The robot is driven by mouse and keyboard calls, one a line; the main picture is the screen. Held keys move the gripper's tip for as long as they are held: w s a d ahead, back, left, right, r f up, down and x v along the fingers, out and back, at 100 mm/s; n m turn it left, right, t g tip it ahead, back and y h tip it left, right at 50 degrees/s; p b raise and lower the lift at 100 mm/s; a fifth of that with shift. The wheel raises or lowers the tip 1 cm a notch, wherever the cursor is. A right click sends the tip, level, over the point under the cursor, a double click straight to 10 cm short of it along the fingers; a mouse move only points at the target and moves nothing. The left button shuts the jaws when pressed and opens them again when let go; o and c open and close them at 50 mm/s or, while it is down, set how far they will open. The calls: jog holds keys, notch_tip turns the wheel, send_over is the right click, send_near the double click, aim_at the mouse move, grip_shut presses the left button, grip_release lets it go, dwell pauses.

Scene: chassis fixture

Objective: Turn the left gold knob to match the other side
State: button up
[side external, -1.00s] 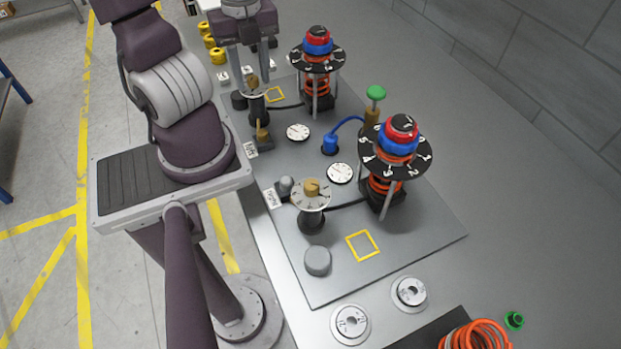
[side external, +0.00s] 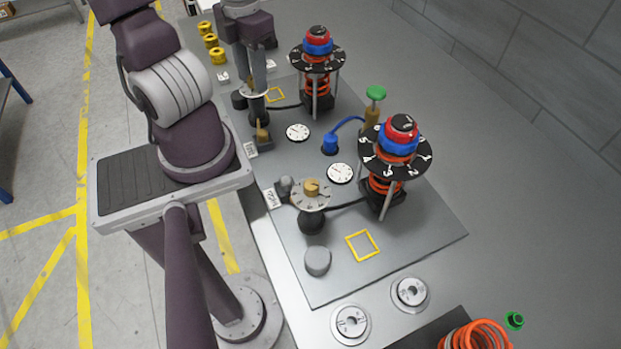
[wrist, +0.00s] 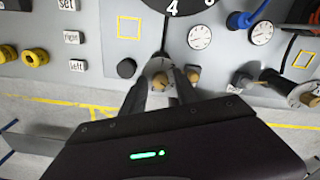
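The left gold knob (wrist: 160,81) sits on a pale dial (side external: 254,93) at the far end of the panel. In the wrist view it is between my two fingers. My gripper (wrist: 160,78) is down around the knob, fingers on either side; I cannot tell whether they press on it. In the side view my gripper (side external: 254,88) hides the knob, so its pointing direction is unclear. The other gold knob (side external: 311,187) stands on a similar marked dial (side external: 313,203) at the near end, also at the wrist view's right edge (wrist: 311,98).
Two spring towers with black numbered discs, the far (side external: 317,59) and near (side external: 395,160), stand along the panel (side external: 420,240). A small gold lever (side external: 262,134) is close to my gripper. Yellow spools (side external: 211,41) lie beyond. A blue cable (side external: 347,123) and gauges (side external: 340,173) lie between.

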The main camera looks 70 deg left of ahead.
grip_shut()
jog(key=n, duration=0.8)
jog(key=shift+n, duration=0.3)
jog(key=n, duration=0.7)
jog(key=shift+n, duration=0.3)
grip_release()
